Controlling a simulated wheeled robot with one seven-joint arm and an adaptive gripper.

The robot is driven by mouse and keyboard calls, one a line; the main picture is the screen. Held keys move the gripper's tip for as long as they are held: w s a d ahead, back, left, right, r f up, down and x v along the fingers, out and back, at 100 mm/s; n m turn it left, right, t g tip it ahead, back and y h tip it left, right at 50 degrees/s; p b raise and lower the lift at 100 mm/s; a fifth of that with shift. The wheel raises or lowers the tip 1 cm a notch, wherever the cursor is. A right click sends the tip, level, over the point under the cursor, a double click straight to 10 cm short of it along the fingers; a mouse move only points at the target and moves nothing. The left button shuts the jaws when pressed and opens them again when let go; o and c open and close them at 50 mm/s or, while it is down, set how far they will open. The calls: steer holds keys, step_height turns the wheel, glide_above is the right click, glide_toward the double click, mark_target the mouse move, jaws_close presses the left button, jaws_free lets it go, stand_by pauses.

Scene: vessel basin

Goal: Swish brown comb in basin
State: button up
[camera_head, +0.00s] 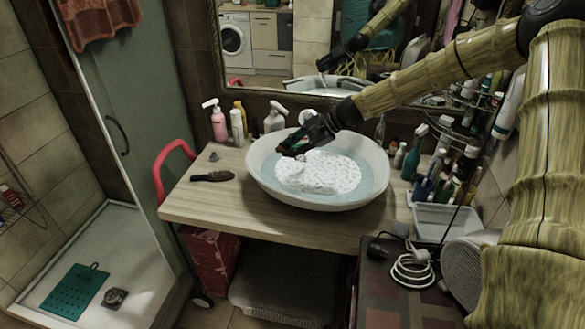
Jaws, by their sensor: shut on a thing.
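The basin (262,181) is a wide white oval bowl on the wooden counter. It holds pale blue water with a patch of white foam (325,173). My gripper (296,150) reaches in from the right over the left back part of the basin, low above the foam. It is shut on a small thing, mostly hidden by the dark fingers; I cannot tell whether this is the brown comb. A dark brown, long-handled comb or brush (212,176) lies flat on the counter left of the basin, apart from my gripper.
Bottles, including a pink pump bottle (218,122), stand behind the basin below the mirror. Several bottles and a clear tray (445,220) crowd the right side. A coiled white cable (412,268) lies at front right. The counter's front left (210,208) is clear.

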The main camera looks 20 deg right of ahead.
steer(key=shift+r+p, duration=1.55)
steer(key=shift+r, duration=0.85)
steer(key=shift+r+p, duration=1.1)
steer(key=shift+r, duration=0.4)
